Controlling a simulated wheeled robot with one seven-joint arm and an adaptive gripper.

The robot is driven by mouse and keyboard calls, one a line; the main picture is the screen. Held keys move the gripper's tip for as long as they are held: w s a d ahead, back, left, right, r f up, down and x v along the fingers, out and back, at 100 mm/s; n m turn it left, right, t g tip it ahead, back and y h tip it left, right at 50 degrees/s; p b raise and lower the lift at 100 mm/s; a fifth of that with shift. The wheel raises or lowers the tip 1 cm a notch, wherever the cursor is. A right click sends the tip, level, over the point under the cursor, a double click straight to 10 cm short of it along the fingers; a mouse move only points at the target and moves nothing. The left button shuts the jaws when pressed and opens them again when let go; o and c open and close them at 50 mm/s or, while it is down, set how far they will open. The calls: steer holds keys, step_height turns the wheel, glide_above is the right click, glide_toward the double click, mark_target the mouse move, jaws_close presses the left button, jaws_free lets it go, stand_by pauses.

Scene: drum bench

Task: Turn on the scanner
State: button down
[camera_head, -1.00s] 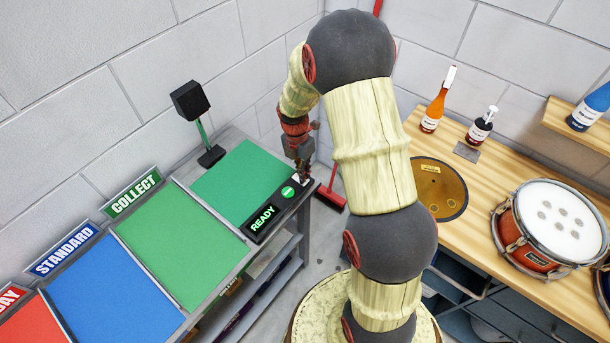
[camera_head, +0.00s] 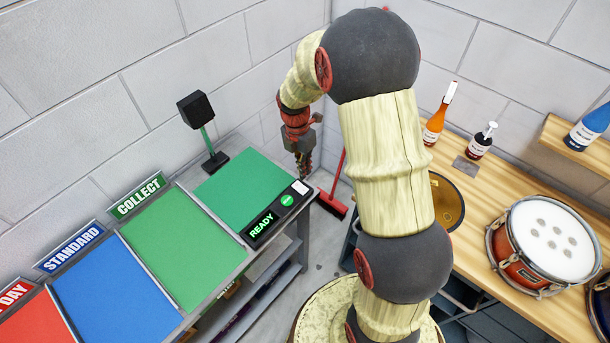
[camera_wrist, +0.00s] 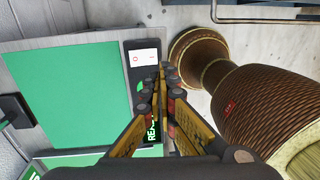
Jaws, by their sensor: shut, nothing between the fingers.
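The scanner is a black head on a green post (camera_head: 193,110) at the back of a green mat (camera_head: 240,188). Its black control panel (camera_head: 264,226) runs along the mat's right edge, with a lit green READY display (camera_head: 263,225), a round green button (camera_head: 287,200) and a white switch (camera_head: 300,187) at the far end. In the wrist view the white switch (camera_wrist: 144,58) shows a red mark. My gripper (camera_head: 304,174) is shut and empty, near the panel's far end. In the wrist view its fingertips (camera_wrist: 170,72) appear just right of the switch, apart from it; the fingers partly cover the display.
A green COLLECT tray (camera_head: 180,245), a blue STANDARD tray (camera_head: 115,295) and a red tray (camera_head: 40,325) lie to the left. The wooden bench (camera_head: 500,200) at right holds a drum (camera_head: 545,240) and bottles.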

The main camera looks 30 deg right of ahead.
steer(key=shift+s+d+r, duration=0.15)
steer(key=shift+r, duration=1.15)
steer(key=shift+s+d+r, duration=0.15)
steer(key=shift+r, duration=1.15)
steer(key=s+a+r+m+t+b, duration=0.3)
steer(key=s+a+r+m+b, duration=0.2)
steer(key=s+m, duration=0.5)
steer(key=s+a+r+m+t+b, duration=0.4)
steer(key=s+a+r+m, duration=0.2)
steer(key=s+m, duration=0.5)
steer(key=shift+a+m+b, duration=0.3)
steer(key=shift+m+b, duration=0.1)
steer(key=shift+m, duration=0.1)
